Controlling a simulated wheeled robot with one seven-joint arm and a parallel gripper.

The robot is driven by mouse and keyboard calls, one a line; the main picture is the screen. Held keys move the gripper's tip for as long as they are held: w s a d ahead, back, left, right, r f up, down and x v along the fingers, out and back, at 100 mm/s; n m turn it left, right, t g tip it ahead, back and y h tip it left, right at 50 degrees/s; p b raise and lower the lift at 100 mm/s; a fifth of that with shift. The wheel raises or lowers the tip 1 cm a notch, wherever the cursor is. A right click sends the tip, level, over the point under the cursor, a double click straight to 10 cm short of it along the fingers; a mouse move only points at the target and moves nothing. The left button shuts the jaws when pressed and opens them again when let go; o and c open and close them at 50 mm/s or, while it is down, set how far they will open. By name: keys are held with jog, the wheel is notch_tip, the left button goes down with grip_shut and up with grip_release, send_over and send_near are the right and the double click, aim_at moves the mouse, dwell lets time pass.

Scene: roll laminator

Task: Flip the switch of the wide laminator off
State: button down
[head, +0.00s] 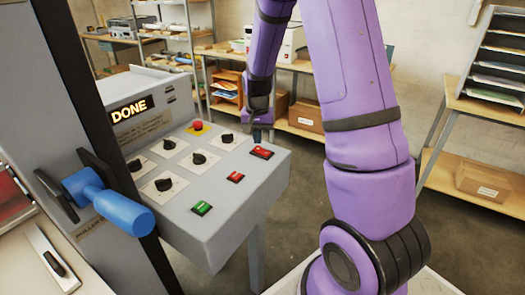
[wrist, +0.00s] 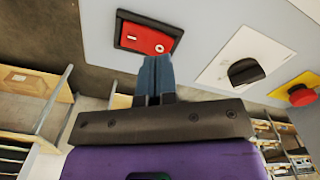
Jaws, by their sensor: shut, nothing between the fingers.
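The wide laminator's grey control panel (head: 222,175) slopes at the left of the head view, with a lit display (head: 131,109) reading "DONE". A red rocker switch (head: 261,152) sits near the panel's far right edge. It shows large in the wrist view as a red rocker in a dark frame (wrist: 148,38). My gripper (wrist: 157,68) is shut and empty, with its fingertips just by the lower right edge of that switch; I cannot tell if they touch. In the head view my gripper (head: 256,120) is small and dark beside the panel's far edge, partly hidden.
A second red switch (head: 235,177), a green switch (head: 202,208), several black knobs (head: 198,158) and a red emergency button (head: 197,127) share the panel. A blue handle (head: 108,202) juts out at left. Shelves with boxes (head: 305,115) stand behind; the floor between is clear.

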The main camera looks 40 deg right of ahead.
aim_at(258, 149)
jog(key=shift+f, duration=1.3)
dwell(1.2)
jog(key=shift+r, duration=3.55)
